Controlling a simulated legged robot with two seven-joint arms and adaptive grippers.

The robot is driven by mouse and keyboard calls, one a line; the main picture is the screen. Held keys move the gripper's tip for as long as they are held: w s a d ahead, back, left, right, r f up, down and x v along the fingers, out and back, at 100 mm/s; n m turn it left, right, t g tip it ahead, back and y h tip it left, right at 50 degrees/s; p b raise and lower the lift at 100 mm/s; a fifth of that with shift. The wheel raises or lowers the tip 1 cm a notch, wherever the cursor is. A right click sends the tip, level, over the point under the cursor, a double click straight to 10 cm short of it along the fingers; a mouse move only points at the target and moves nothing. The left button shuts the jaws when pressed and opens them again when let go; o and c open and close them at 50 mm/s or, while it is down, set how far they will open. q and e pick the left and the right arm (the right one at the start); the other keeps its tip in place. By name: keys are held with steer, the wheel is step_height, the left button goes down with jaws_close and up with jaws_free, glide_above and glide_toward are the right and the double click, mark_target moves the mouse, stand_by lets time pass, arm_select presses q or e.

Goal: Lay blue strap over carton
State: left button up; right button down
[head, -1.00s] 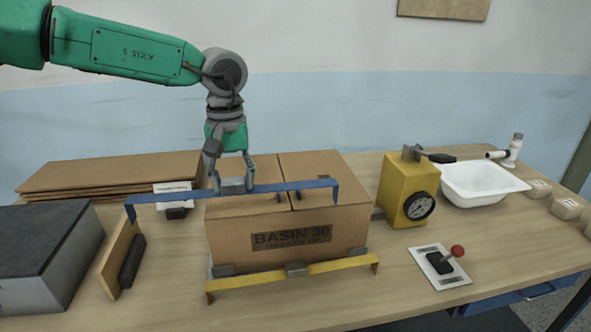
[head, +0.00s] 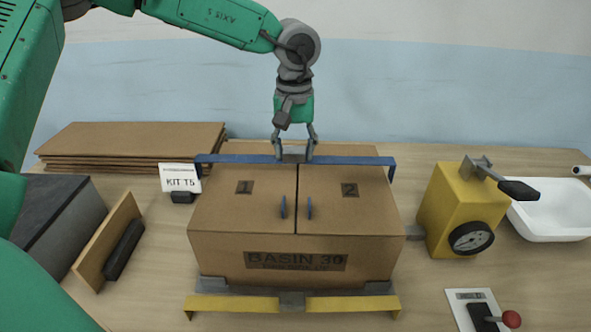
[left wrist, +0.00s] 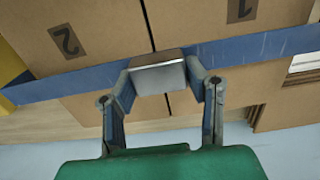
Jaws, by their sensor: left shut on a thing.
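The closed carton (head: 220,247), marked BASIN 30, stands on the table with two top flaps. The blue strap (head: 365,161), a flat bar with bent-down ends, runs across the carton's rear top edge, its ends reaching just past both sides. My left gripper (head: 294,156) is shut on the strap's grey middle block, near the seam between the flaps. The left wrist view shows this block (left wrist: 158,73) between the fingers and the strap (left wrist: 255,48) crossing the cardboard. Whether the strap touches the carton cannot be told. My right gripper is not in view.
A yellow strap (head: 350,304) lies along the carton's front base. A yellow gauge box (head: 453,207) with a lever stands close right, and a white basin (head: 555,210) beyond it. A KIT T5 card (head: 180,178) and flat cardboard (head: 130,142) are at left.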

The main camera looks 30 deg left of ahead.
mark_target(295, 177)
arm_select(q)
steer(key=f, duration=0.2)
steer(key=d+f, duration=0.1)
steer(key=f, duration=0.1)
steer(key=shift+w+d, duration=0.2)
steer(key=shift+f, duration=0.35)
steer(key=shift+s+a, duration=0.1)
steer(key=shift+a, duration=0.25)
steer(key=o, duration=1.2)
steer(key=shift+a+f, duration=0.15)
steer(key=shift+a, duration=0.15)
steer(key=shift+d+r, duration=0.3)
steer(key=shift+d, duration=0.15)
steer(key=r, duration=1.1)
steer(key=shift+a, duration=0.35)
steer(key=shift+d+r, duration=0.35)
steer(key=shift+a, duration=0.15)
